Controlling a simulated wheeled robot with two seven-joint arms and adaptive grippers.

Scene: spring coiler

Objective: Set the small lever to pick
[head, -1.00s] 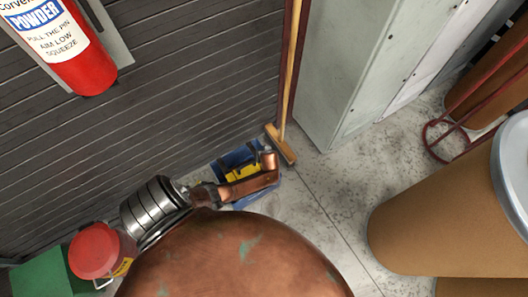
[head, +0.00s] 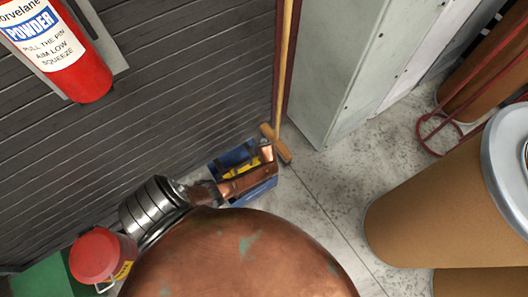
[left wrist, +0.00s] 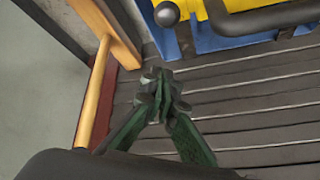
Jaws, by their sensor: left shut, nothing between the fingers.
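I cannot make out a small lever or any pick mark in these views. My left gripper (left wrist: 160,95) shows in the left wrist view, with dark green fingers closed together and nothing between them. It is in front of the dark slatted wall, apart from a blue and yellow thing (left wrist: 187,40) at the top. A dark bar (left wrist: 265,19) and a round grey knob (left wrist: 167,14) show against that thing. In the head view my copper arm covers part of a blue box (head: 236,157) with yellow in it. My right gripper is in neither view.
A broom (head: 285,75) leans beside a grey cabinet (head: 340,70). A red fire extinguisher (head: 65,60) hangs on the slatted wall (head: 190,80). A red-lidded bucket (head: 97,257) stands lower left. Brown drums (head: 430,205) stand right. Floor between the cabinet and drums is clear.

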